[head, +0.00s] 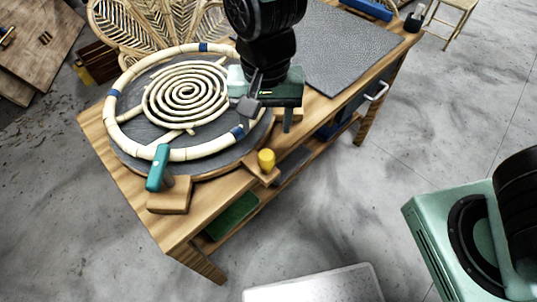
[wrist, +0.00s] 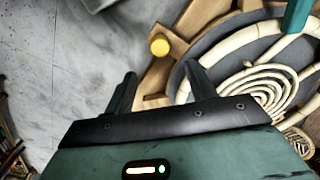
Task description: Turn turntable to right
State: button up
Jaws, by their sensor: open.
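The turntable (head: 132,125) is a dark round disc on the wooden workbench. It bears a pale rattan ring (head: 200,152) with blue bands and a rattan spiral (head: 187,92) inside it. My gripper (head: 270,112) is open, pointing down at the right side of the turntable, near its rim. The wrist view shows both fingers (wrist: 163,88) apart with nothing between them, and the turntable (wrist: 213,57) at the right, partly behind one finger. I cannot tell whether a finger touches the rim. My arm hides part of the turntable's far right edge.
A yellow knob (head: 266,158) on a wooden block stands at the turntable's front right. A teal-handled clamp (head: 157,168) sits at its front left. A grey mat (head: 350,50) covers the clear right part of the bench. A woven rattan piece (head: 150,25) stands behind.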

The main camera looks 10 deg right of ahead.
aim_at(266, 155)
notch_tip(266, 155, down, 12)
jog(key=shift+r+b, duration=0.2)
jog(key=shift+b, duration=0.8)
